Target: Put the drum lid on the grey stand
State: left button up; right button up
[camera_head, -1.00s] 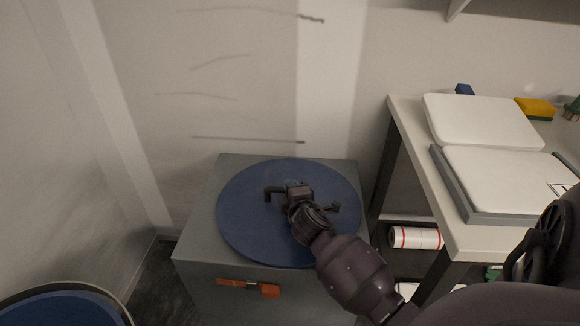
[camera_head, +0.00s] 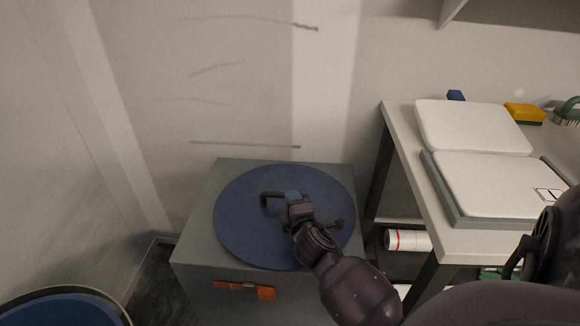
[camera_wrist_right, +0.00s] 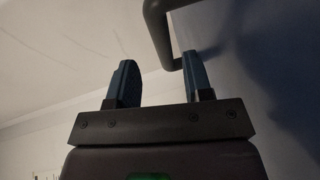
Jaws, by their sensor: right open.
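The drum lid (camera_head: 245,235) is a round blue disc lying flat on top of the grey stand (camera_head: 200,240), covering most of it. A dark bar handle (camera_head: 268,196) stands on the lid, partly hidden by my right gripper (camera_head: 293,197). In the right wrist view my right gripper (camera_wrist_right: 160,80) is open, its two blue-tipped fingers apart. The handle (camera_wrist_right: 158,30) shows just past the fingertips, its lower bend near the right finger, and not clamped. The lid's blue surface (camera_wrist_right: 265,75) fills the right side there. My left gripper is not in view.
A bench (camera_head: 405,150) at the right holds white-topped panels (camera_head: 475,130), a yellow sponge (camera_head: 524,113) and a brush. A white roll (camera_head: 407,240) lies beneath it. An orange latch (camera_head: 245,289) marks the stand's front.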

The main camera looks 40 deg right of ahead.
jog(key=p+v, duration=0.1)
jog(key=v, duration=0.5)
jog(key=shift+s+r, duration=0.1)
jog(key=shift+s, duration=0.1)
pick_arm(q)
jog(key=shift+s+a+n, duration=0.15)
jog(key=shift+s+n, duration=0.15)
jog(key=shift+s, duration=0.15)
